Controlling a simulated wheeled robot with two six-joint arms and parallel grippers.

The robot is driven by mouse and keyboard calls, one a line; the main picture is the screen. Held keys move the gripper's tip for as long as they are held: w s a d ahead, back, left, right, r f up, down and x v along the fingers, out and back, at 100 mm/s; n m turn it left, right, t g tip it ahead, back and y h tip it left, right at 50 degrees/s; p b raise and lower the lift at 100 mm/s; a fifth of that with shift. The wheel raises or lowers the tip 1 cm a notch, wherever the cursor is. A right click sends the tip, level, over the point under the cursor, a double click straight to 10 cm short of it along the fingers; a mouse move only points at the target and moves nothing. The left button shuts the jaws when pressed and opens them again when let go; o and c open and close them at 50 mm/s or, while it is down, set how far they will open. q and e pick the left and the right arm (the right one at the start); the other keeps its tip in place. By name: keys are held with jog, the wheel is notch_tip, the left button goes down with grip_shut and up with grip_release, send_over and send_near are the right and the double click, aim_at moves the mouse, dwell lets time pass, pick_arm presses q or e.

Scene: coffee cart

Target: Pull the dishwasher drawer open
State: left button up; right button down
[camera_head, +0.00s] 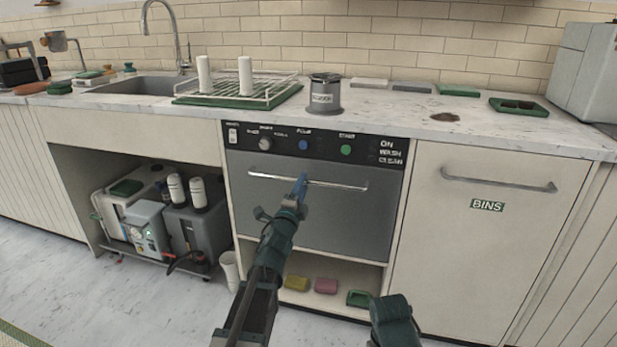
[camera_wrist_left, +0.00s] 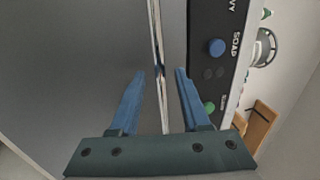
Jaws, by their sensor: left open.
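The dishwasher drawer (camera_head: 340,215) has a grey front under a black control panel and looks closed, flush with the cabinet. Its thin metal handle (camera_head: 345,186) runs across the upper part of the front. My left gripper (camera_head: 301,180) is at the handle, a little left of its middle. In the left wrist view the open blue fingers (camera_wrist_left: 158,80) lie one on each side of the bar (camera_wrist_left: 157,40), with gaps on both sides.
Above the drawer, the marble counter (camera_head: 420,125) holds a knock-out canister (camera_head: 323,97) and a dish rack (camera_head: 240,92). A BINS cabinet (camera_head: 480,240) stands right. An open shelf below holds sponges (camera_head: 326,285). A white cup (camera_head: 230,270) stands on the floor left.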

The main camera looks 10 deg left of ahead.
pick_arm(q)
jog(key=shift+w+r, duration=0.25)
jog(key=shift+w, duration=0.95)
grip_shut()
dwell(0.5)
